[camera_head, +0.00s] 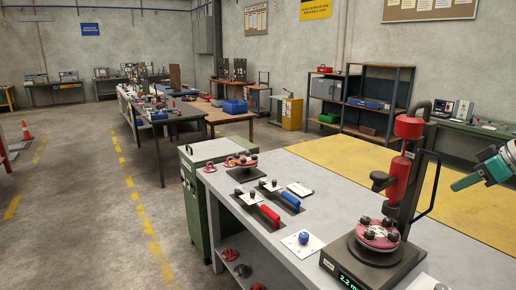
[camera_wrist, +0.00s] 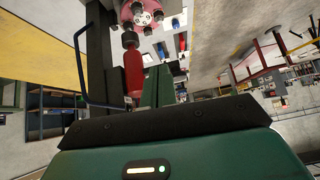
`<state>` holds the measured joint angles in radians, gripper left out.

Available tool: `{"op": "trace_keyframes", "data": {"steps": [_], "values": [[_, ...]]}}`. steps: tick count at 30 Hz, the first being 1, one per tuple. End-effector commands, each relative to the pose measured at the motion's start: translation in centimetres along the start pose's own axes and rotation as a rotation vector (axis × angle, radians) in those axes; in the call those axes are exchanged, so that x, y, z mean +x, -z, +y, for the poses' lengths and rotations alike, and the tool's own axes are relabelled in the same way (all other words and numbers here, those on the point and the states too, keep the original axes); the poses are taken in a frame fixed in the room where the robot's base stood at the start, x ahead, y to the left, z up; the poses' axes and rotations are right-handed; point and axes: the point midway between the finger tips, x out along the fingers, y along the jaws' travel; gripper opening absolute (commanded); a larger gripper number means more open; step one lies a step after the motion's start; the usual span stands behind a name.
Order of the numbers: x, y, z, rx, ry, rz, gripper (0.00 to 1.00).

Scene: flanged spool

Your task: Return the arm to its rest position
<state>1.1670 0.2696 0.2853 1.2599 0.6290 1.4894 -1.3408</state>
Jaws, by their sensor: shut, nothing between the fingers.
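My gripper (camera_head: 457,186) is at the right edge of the head view, its green fingers shut, empty and pointing left. In the wrist view the closed green fingers (camera_wrist: 158,80) rise behind the dark front edge of the green gripper body. The gripper is in the air to the right of a dark bench device with a red cylinder (camera_head: 404,150), apart from it. A red flanged spool (camera_head: 378,234) with dark knobs sits on that device's base. The device and spool (camera_wrist: 146,15) also show in the wrist view, upside down.
The grey bench (camera_head: 232,205) carries a second red round part (camera_head: 243,160), tools with red (camera_head: 270,214) and blue (camera_head: 288,198) handles and a white plate with a blue knob (camera_head: 303,238). The device's black side handle (camera_head: 433,185) is close to my gripper. Yellow floor (camera_head: 385,185) lies behind.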

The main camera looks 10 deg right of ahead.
Motion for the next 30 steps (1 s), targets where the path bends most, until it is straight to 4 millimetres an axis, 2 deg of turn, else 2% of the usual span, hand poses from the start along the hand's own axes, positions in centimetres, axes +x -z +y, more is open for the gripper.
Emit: {"op": "trace_keyframes", "data": {"steps": [1,5,8,11,15,19,23,27,30], "values": [[1.0,0.7,-1.2,0.010,0.005,-0.021,0.00],[3.1,2.1,-4.2,0.050,0.001,-0.076,0.00],[4.8,3.0,-7.3,0.082,-0.008,-0.124,0.00],[6.7,3.6,-11.2,0.119,-0.026,-0.180,0.00],[9.2,3.5,-18.0,0.175,-0.079,-0.254,0.00],[10.7,2.0,-24.0,0.222,-0.139,-0.294,0.00],[11.8,-0.5,-29.3,0.260,-0.199,-0.305,0.00],[12.8,-4.1,-34.1,0.294,-0.250,-0.287,0.00],[13.5,-6.8,-36.8,0.313,-0.271,-0.260,0.00]]}}
